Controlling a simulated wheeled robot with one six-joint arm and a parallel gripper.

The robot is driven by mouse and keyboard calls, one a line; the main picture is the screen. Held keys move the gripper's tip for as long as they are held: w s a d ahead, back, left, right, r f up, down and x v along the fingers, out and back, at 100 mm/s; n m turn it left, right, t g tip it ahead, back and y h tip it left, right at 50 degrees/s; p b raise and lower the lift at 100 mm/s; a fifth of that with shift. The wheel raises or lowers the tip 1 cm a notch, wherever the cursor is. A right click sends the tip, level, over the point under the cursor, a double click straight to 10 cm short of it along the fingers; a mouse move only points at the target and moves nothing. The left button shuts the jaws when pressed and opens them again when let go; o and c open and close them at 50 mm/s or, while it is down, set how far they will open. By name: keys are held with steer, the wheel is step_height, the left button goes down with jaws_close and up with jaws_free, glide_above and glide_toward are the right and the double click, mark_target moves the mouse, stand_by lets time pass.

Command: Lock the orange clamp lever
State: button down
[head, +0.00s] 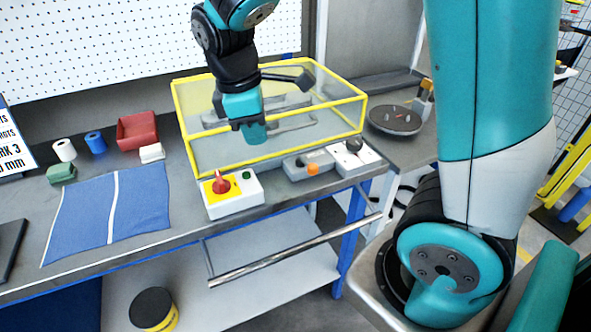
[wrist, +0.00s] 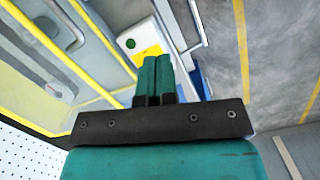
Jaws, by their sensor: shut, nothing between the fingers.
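The orange clamp lever (head: 313,169) is a small orange piece at the front of a low grey block (head: 294,166), near the front edge of the bench. Whether it stands locked is too small to tell. My gripper (head: 254,136) points down, with its teal fingers together and empty, up and left of the lever in the head view. It overlaps the yellow-framed clear case in the picture. In the wrist view the closed fingers (wrist: 155,66) show in the middle, and the lever is not visible there.
The yellow-framed clear case (head: 268,157) stands behind the lever. A white box with a red knob (head: 221,182) and green button sits left of it; a white switch box (head: 368,156) sits right. A steel rail (head: 290,250) runs along the bench front. A blue mat (head: 88,222) lies left.

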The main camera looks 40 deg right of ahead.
steer(key=w+d+f, duration=0.1)
steer(key=w+d+n+h, duration=0.1)
steer(key=w+d+f+g+h, duration=0.1)
steer(key=d, duration=0.1)
steer(key=shift+w+f+n, duration=0.1)
steer(key=shift+f+n, duration=0.2)
steer(key=shift+f, duration=0.05)
glide_toward(306, 165)
steer(key=a+f, duration=0.2)
steer(key=f, duration=0.1)
steer(key=a+f, duration=0.1)
steer(key=f, duration=0.1)
steer(key=shift+s+a+f, duration=0.25)
steer(key=shift+s+a, duration=0.1)
steer(key=shift+s, duration=0.05)
steer(key=shift+s+d+f+p, duration=0.15)
steer(key=shift+s+d+p, duration=0.2)
steer(key=shift+d, duration=0.55)
steer(key=shift+s+d+f+p, duration=0.15)
steer(key=shift+s+d, duration=0.3)
steer(key=shift+d, duration=0.5)
